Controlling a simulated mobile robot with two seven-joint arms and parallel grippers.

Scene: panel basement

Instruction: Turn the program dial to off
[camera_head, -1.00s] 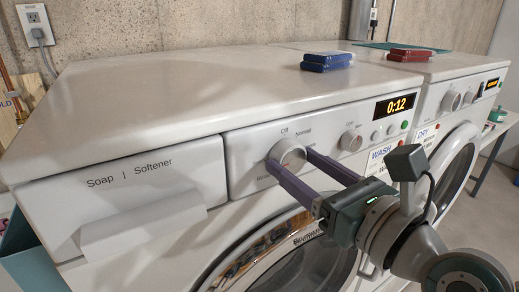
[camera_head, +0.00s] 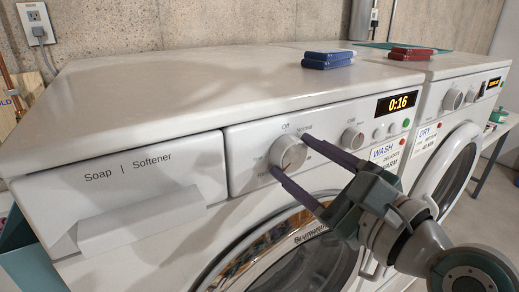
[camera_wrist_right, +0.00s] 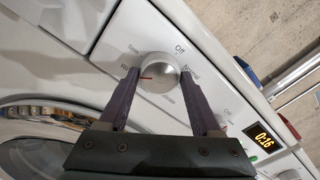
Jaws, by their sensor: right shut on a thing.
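The program dial (camera_head: 289,152) is a round silver knob on the left washer's white front panel. In the right wrist view the dial (camera_wrist_right: 160,72) has a red mark on its left side, pointing toward a label starting "Ri", away from "Off". "Off" is printed at the dial's upper right in that view, with "Normal" beside it. My right gripper (camera_head: 291,155) has its two purple fingers on opposite sides of the dial, shut on it. The gripper (camera_wrist_right: 159,76) also shows there, its fingertips against the knob. My left gripper is out of view.
A smaller knob (camera_head: 352,138), buttons and a display (camera_head: 397,104) reading 0:16 are right of the dial. The soap drawer (camera_head: 130,190) is left of it, the round door (camera_head: 290,262) below. Blue boxes (camera_head: 327,60) lie on top; a dryer (camera_head: 455,90) stands at right.

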